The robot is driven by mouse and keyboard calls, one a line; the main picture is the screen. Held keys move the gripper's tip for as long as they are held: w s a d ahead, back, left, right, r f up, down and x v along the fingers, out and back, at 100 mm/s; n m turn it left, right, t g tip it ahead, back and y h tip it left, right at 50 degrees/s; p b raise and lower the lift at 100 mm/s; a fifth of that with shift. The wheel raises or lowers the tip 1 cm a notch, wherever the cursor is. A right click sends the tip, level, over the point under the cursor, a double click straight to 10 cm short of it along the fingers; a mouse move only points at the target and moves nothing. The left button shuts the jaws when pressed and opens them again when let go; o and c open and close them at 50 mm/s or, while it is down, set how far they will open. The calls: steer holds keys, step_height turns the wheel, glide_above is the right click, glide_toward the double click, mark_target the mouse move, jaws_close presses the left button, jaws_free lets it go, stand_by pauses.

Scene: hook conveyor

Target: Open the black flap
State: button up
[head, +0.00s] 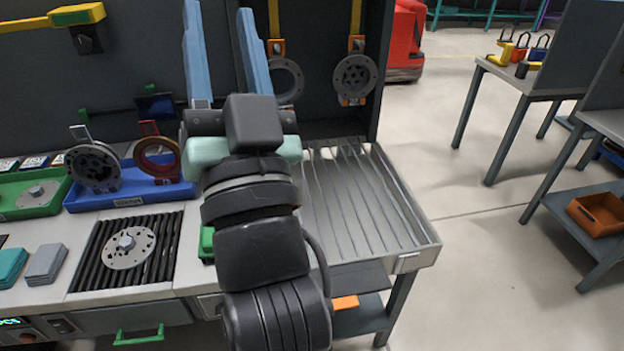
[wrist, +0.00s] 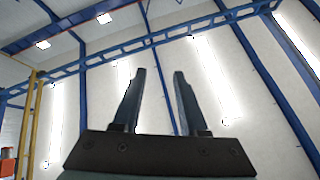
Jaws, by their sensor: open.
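My gripper (head: 218,12) is raised in front of the dark back panel (head: 145,40) of the workstation in the head view. Its two long blue fingers point up and stand apart with nothing between them. In the wrist view the gripper (wrist: 160,73) is open against the ceiling. I cannot pick out a black flap for certain in either view. My arm hides the middle of the bench and part of the panel behind it.
Discs hang on orange hooks (head: 356,45) right of my gripper. Below them is a slatted metal tray (head: 432,240). Left are a blue bin (head: 115,199) with ring parts, a green bin (head: 50,208) and a disc (head: 128,247) on black rollers.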

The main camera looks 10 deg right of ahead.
steer(key=w+d+f+m+g+h+b, duration=0.1)
steer(key=w+f+m, duration=0.15)
steer(key=f, duration=0.75)
steer(key=w+d+f+m+g+h+b, duration=0.1)
steer(key=f+m, duration=0.3)
steer(key=f, duration=0.6)
steer(key=m+g+h+b, duration=0.4)
steer(key=m+g+h, duration=0.3)
steer(key=m, duration=0.6)
glide_toward(339, 310)
steer(key=b+x, duration=0.1)
steer(key=x, duration=1)
steer(key=shift+w+d+f, duration=0.1)
steer(key=shift+w, duration=0.05)
steer(key=shift+c, duration=0.3)
jaws_close()
